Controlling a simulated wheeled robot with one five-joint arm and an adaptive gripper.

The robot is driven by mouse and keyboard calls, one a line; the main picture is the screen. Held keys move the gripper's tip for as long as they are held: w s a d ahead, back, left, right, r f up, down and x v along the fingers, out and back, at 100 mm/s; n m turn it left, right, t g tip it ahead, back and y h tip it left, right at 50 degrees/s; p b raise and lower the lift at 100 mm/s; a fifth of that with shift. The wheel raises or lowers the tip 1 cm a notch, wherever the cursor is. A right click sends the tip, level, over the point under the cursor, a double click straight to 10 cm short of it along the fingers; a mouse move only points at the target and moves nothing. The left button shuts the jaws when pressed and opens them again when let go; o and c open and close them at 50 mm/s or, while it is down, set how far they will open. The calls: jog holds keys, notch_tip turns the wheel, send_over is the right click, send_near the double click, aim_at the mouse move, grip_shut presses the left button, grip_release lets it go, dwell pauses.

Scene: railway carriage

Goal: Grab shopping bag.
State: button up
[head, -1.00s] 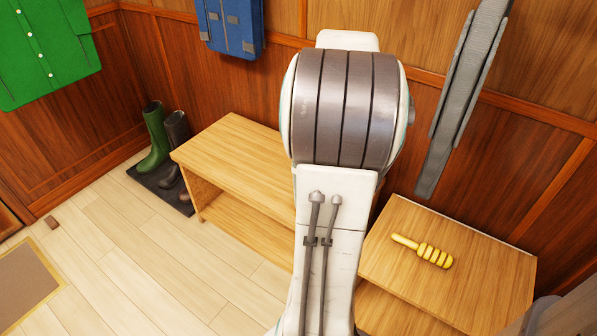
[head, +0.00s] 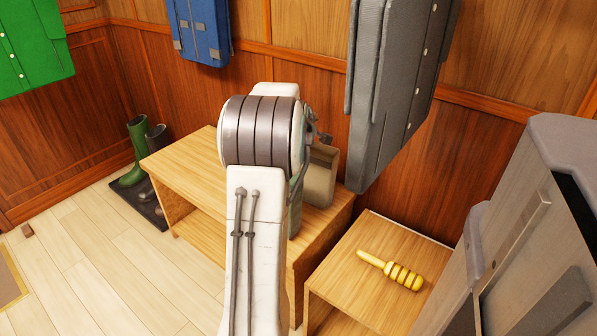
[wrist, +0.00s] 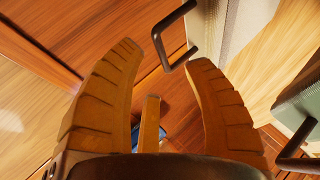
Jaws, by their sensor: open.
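A beige, upright object that looks like the shopping bag (head: 321,180) stands on the wooden bench in the head view, partly hidden behind my arm. In the wrist view, a pale panel (wrist: 214,35) at the top carries a dark, angular handle (wrist: 164,45). A second dark handle (wrist: 295,150) shows at the right edge beside a green, ribbed surface. My gripper (wrist: 163,55) is open, with nothing held between its fingers. The first handle's lower end is close to the right fingertip; I cannot tell if they touch.
The bench (head: 185,165) stands along the wall. A lower wooden box (head: 345,265) bears a yellow ridged tool (head: 390,269). A grey coat (head: 395,90) hangs above, near my arm. A grey cabinet-like object (head: 540,230) fills the right.

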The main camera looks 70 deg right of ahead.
jog(key=shift+b+x, duration=0.6)
jog(key=shift+x, duration=2)
jog(key=shift+s, duration=0.1)
grip_shut()
jog(key=shift+r, duration=0.1)
